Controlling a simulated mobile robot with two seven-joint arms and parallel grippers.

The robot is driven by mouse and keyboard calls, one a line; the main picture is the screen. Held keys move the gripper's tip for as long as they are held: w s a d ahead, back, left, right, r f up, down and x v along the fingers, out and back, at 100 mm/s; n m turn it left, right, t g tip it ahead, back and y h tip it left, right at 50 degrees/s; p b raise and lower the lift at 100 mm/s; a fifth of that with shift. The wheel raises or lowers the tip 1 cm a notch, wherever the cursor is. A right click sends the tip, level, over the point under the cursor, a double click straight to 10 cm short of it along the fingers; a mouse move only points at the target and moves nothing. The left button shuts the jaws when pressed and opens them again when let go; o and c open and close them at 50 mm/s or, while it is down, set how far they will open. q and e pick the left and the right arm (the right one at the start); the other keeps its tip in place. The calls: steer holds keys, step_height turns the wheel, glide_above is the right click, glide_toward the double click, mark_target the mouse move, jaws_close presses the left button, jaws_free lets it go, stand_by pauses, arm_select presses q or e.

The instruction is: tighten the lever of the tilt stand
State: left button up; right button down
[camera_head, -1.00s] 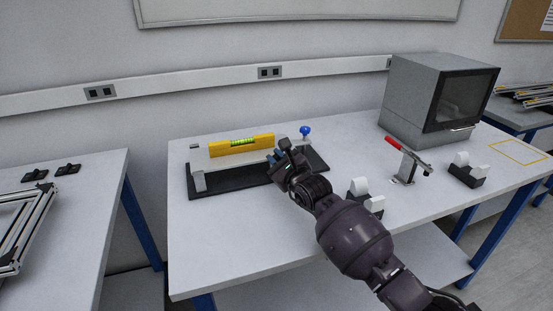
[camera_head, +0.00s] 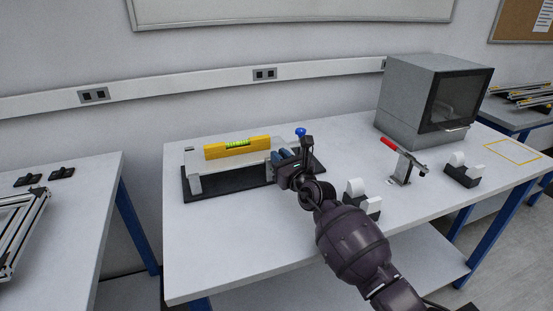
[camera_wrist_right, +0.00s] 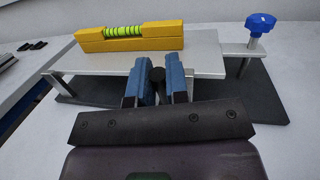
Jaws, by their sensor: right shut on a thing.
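The tilt stand has a black base (camera_head: 232,187) and a pale tilting plate (camera_wrist_right: 205,66), with a yellow spirit level (camera_head: 238,147) lying on the plate. A blue knob (camera_head: 300,132) stands upright at the stand's right end; it also shows in the right wrist view (camera_wrist_right: 260,23). My right gripper (camera_head: 284,157) is at the stand's front edge. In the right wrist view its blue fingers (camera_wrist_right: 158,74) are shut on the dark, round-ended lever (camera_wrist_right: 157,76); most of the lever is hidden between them. My left gripper is not in view.
To the right on the table are a tape dispenser (camera_head: 371,206), a red-handled toggle clamp (camera_head: 401,170), another dispenser (camera_head: 464,175) and a grey box with a dark window (camera_head: 430,105). The table front left of my arm (camera_head: 235,245) is clear.

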steer(key=shift+w+d+m+t, duration=0.1)
steer(key=shift+d+m+t, duration=0.3)
steer(key=shift+m, duration=0.6)
steer(key=shift+f, duration=0.1)
steer(key=c, duration=1.1)
jaws_free()
steer(key=p+v, duration=0.2)
steer(key=v, duration=0.8)
steer(key=shift+d, duration=0.15)
steer(key=shift+s+d, duration=0.1)
steer(key=shift+s, duration=0.3)
